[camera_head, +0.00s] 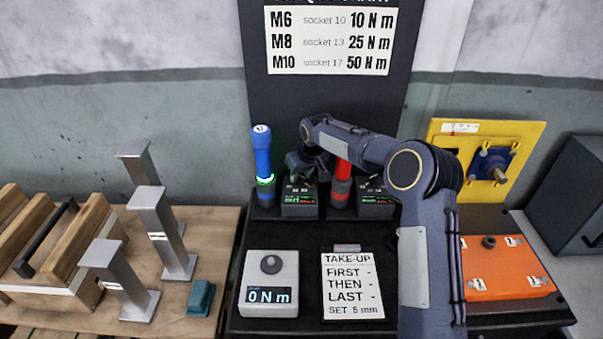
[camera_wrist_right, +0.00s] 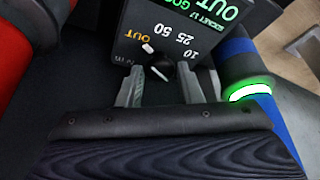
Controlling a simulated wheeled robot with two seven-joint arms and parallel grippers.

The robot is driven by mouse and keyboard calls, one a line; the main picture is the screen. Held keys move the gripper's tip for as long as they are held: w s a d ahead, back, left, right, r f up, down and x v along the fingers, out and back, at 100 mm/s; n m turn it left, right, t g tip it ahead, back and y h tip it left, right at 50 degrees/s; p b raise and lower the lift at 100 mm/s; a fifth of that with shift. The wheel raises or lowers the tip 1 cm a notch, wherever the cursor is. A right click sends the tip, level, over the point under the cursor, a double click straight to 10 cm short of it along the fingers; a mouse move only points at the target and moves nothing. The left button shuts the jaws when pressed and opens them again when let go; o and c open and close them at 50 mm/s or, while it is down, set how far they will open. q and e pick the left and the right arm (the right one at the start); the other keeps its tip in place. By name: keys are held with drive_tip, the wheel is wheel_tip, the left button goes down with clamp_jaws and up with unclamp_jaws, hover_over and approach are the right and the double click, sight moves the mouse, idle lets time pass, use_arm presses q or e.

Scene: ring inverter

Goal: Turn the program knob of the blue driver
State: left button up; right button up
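The blue driver (camera_head: 262,152) stands upright at the back of the black bench, with a lit green ring near its lower part. It also shows in the right wrist view (camera_wrist_right: 236,58). Its dark control box (camera_head: 299,205) stands beside it and has a lit display. In the right wrist view, the program knob (camera_wrist_right: 163,71) is small, dark and round with a white pointer mark. My right gripper (camera_head: 306,163) is over the box. Its two fingers (camera_wrist_right: 168,86) are apart, one on each side of the knob, with visible gaps. My left gripper is not in view.
A red driver (camera_head: 341,178) stands just right of the box, close to my right arm, with a second control box (camera_head: 376,203) beside it. A torque tester (camera_head: 270,282) and a take-up card (camera_head: 351,287) lie in front. Metal posts (camera_head: 160,235) stand at left.

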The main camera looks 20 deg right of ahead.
drive_tip(key=c, duration=0.5)
drive_tip(key=shift+a+m+h+b, duration=0.15)
drive_tip(key=shift+m+h+b, duration=0.55)
drive_tip(key=shift+m, duration=0.6)
drive_tip(key=shift+a+m+h+b, duration=0.1)
drive_tip(key=shift+m+h+b, duration=0.3)
drive_tip(key=shift+m, duration=0.7)
drive_tip(key=shift+m+h, duration=0.5)
drive_tip(key=shift+m, duration=1)
drive_tip(key=o, duration=1)
